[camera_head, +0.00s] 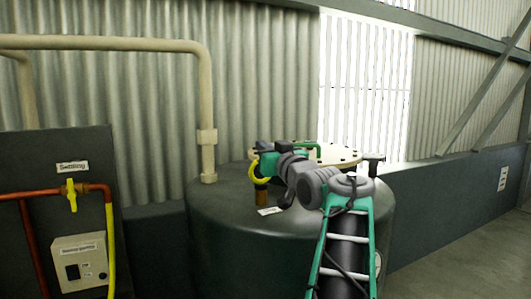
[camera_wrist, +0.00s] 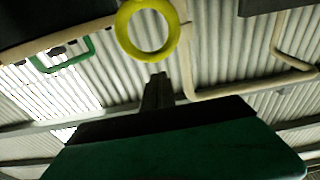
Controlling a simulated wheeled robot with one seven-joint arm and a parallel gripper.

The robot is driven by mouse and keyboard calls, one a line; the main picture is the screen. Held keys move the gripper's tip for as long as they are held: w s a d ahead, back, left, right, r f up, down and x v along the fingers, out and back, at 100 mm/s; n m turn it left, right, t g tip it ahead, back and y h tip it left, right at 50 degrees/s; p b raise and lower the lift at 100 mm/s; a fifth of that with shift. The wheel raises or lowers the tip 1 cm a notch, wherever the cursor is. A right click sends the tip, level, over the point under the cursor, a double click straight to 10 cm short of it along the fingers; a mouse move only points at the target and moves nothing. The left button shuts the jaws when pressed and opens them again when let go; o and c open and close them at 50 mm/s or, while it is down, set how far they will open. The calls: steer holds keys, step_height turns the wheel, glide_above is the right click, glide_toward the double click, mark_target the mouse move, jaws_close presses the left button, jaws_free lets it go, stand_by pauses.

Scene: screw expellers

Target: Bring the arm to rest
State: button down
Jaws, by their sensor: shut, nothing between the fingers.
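My arm rises from the lower right of the head view. It bends left over the dark round tank (camera_head: 240,240). My gripper (camera_head: 264,147) is at its far end, above the tank top, with dark fingers and a green body. In the wrist view my gripper (camera_wrist: 157,90) shows its dark fingers together in the middle, with nothing held. A yellow ring (camera_head: 255,174) is just below the gripper in the head view. The ring also shows in the wrist view (camera_wrist: 122,28), apart from the fingers. The wrist view looks upside down.
A green handle (camera_head: 317,147) stands on the tank's pale flanged lid (camera_head: 345,155). A panel (camera_head: 90,150) with red pipe and yellow valve stands at left. Floor (camera_head: 440,265) at right is clear.

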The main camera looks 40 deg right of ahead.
steer(key=r+b+v, duration=0.1)
steer(key=b+v, duration=0.2)
steer(key=v, duration=0.7)
steer(key=w+a+f+g+y+p, duration=0.2)
steer(key=w+a+f+g, duration=0.15)
steer(key=a+f, duration=0.6)
steer(key=w+a+f+g+y+p, duration=0.25)
steer(key=w+a+f, duration=0.25)
steer(key=a+f, duration=0.45)
steer(key=s+a+f+n+g+p, duration=0.1)
steer(key=s+a+f+g, duration=0.3)
steer(key=s+a+f, duration=0.3)
steer(key=s+a+f+n+g+p, duration=0.1)
steer(key=s+a+f+g, duration=0.4)
steer(key=f, duration=0.8)
steer(key=s+a+n+y, duration=0.1)
steer(key=s+a, duration=0.1)
steer(key=s, duration=0.1)
steer(key=shift+s+f+g, duration=0.2)
steer(key=shift+s+g, duration=0.1)
steer(key=shift+s, duration=0.1)
steer(key=shift+a, duration=0.1)
